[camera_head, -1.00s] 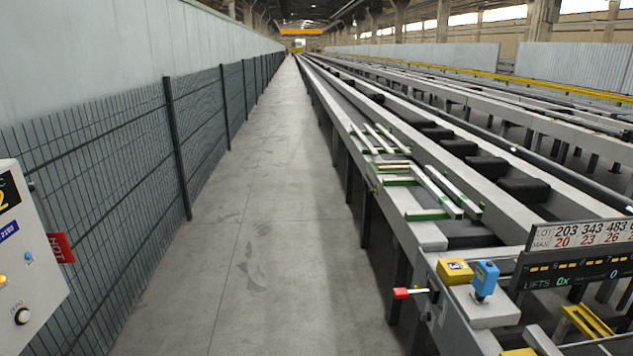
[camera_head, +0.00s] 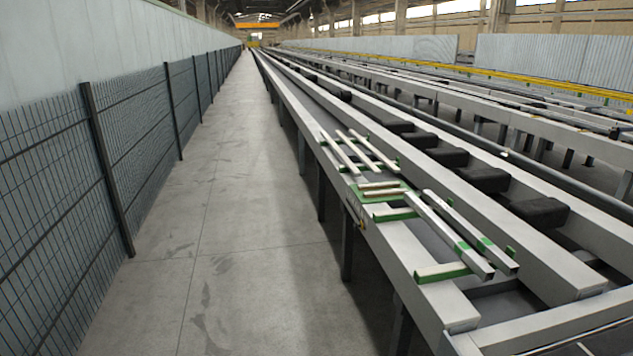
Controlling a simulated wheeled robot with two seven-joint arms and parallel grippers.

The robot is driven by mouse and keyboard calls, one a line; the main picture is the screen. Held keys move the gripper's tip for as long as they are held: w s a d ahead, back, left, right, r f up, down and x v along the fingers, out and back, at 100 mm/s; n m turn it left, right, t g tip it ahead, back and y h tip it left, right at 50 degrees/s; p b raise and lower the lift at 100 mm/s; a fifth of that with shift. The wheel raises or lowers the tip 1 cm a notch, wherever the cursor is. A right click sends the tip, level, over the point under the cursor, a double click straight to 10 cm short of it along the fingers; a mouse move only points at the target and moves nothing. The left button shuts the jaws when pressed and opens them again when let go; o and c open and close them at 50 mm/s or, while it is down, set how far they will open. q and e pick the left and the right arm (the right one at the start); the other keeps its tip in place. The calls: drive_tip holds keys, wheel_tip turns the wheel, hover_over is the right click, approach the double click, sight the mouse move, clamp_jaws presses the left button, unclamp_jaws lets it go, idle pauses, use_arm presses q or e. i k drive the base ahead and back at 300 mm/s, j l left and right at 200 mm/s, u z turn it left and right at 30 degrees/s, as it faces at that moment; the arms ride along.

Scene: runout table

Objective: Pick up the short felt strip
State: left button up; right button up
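Two short cream-coloured strips (camera_head: 380,186) lie side by side on a flat green tray (camera_head: 366,197) on the runout table. One of them may be the short felt strip, but at this size I cannot tell its material. Several longer pale bars lie near them: a thinner set (camera_head: 355,150) behind the tray and a thicker pair (camera_head: 458,232) in front, resting on green supports (camera_head: 440,272). Neither my left nor my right gripper shows in the view.
The runout table (camera_head: 405,245) runs away into the distance, with dark blocks (camera_head: 447,157) along its middle. Its legs stand beside a clear concrete aisle (camera_head: 220,230). A mesh fence (camera_head: 45,190) lines the aisle's left side.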

sight(368, 195)
drive_tip(key=i+j+z, duration=0.1)
drive_tip(key=i+z, duration=0.15)
drive_tip(key=i, duration=0.15)
drive_tip(key=i+j+z, duration=0.5)
drive_tip(key=i, duration=0.25)
drive_tip(key=i+z, duration=0.15)
drive_tip(key=z, duration=0.75)
